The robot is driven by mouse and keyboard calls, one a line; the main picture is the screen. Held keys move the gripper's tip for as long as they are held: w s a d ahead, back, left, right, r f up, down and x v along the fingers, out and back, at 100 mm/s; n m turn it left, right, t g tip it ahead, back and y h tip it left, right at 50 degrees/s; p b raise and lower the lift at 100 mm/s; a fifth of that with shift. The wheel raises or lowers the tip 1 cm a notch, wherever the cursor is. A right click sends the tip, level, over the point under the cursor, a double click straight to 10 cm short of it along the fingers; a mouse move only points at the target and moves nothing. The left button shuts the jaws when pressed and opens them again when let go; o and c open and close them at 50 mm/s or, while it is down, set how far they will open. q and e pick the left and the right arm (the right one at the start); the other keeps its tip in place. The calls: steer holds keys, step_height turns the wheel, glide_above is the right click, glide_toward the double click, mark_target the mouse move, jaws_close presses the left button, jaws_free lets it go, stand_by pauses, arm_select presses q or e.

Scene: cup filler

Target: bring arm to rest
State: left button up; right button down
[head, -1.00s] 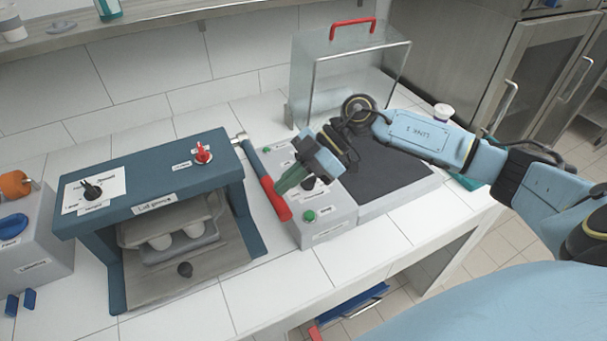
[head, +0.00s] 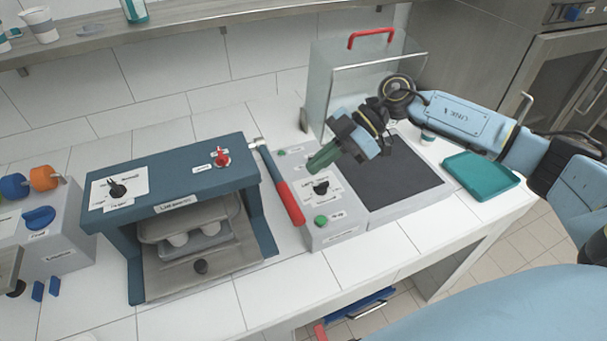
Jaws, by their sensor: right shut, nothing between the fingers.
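My right gripper (head: 322,160) is in the head view, on an arm that comes in from the right. Its green fingers are shut and hold nothing. They are above the grey control box (head: 336,228) with a black knob and green buttons, near the top end of the red-handled lever (head: 289,201). The dark flat plate (head: 395,178) lies to the right of the fingers, partly under the arm. My left gripper is out of the picture.
The blue lid press (head: 170,190) stands left of the lever, with cups in its tray. A clear cover (head: 345,85) with a red handle stands behind the plate. A teal tray (head: 481,175) lies at the right. The white counter front (head: 370,258) is clear.

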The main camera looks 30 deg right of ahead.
steer(key=b+v, duration=0.1)
steer(key=v, duration=0.5)
